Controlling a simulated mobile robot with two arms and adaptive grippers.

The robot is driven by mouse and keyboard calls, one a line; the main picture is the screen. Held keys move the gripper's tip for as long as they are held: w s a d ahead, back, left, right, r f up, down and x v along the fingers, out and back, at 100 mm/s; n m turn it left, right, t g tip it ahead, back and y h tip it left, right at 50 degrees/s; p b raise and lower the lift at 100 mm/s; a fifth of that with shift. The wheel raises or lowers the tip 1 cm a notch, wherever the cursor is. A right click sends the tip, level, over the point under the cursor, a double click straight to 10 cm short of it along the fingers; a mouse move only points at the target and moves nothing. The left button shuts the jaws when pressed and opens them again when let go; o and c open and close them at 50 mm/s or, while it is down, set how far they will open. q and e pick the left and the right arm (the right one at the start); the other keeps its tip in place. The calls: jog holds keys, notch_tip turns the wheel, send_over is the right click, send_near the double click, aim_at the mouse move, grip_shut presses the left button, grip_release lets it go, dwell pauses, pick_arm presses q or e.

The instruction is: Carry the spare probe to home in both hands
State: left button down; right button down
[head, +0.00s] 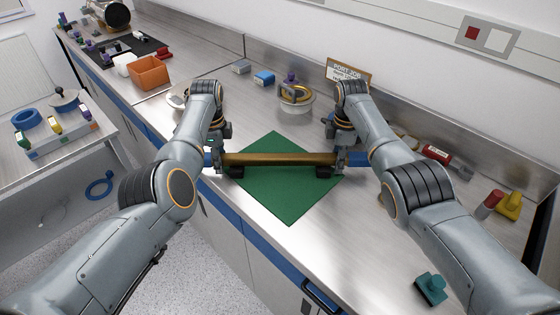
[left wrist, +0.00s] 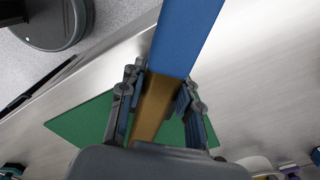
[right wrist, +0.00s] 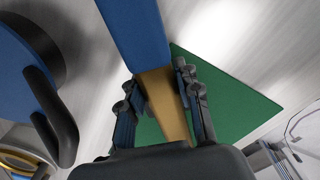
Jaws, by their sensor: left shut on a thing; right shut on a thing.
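The probe (head: 280,159) is a long brass-coloured bar with blue ends, held level across the green mat (head: 290,205) on the steel counter. My left gripper (head: 222,165) is shut on the probe near its left end. In the left wrist view the fingers (left wrist: 160,105) sit on both sides of the brass part, beside the blue end (left wrist: 188,35). My right gripper (head: 338,165) is shut on the probe near its right end. In the right wrist view the fingers (right wrist: 160,100) flank the brass part, beside the blue end (right wrist: 133,35). Whether the probe touches the mat is unclear.
A pot with a brass ring (head: 296,97), a blue block (head: 264,78) and a sign (head: 349,74) stand behind the mat. An orange bin (head: 149,73) is further left. A red cylinder (head: 488,204), a yellow object (head: 508,206) and a teal object (head: 431,288) are at right.

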pick_arm(q)
jog(key=shift+w+r, duration=0.15)
pick_arm(e)
jog(key=shift+w+r, duration=0.15)
jog(key=shift+r, duration=0.05)
